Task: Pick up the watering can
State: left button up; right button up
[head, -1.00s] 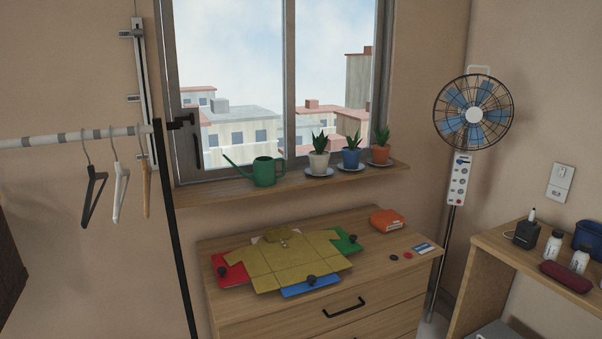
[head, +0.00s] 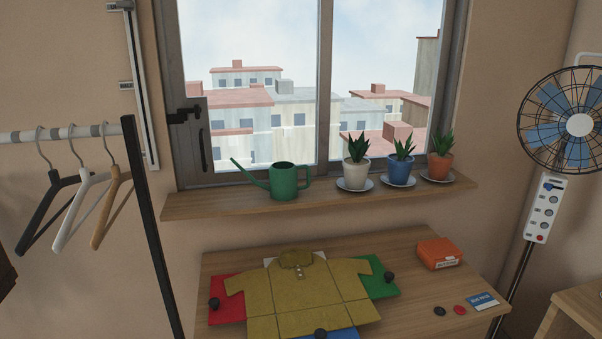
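The green watering can (head: 284,182) stands upright on the wooden windowsill (head: 215,204) in the head view, left of the potted plants. Its long spout points to the left and its handle is on the right. Neither of my grippers shows in the head view, so nothing is seen touching the can.
Plants in a white pot (head: 355,172), a blue pot (head: 400,170) and an orange pot (head: 439,165) stand on saucers right of the can. A clothes rail with hangers (head: 75,205) is left, a fan (head: 570,120) right.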

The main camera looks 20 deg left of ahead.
aim_at(283, 175)
jog(key=i+l+u, duration=0.1)
jog(key=l, duration=0.2)
jog(key=i+l+u, duration=0.1)
jog(key=l, duration=0.25)
jog(key=i+l+u, duration=0.1)
jog(key=i+l, duration=0.25)
jog(key=l, duration=0.35)
jog(key=i+l+u, duration=0.15)
jog(key=l, duration=0.15)
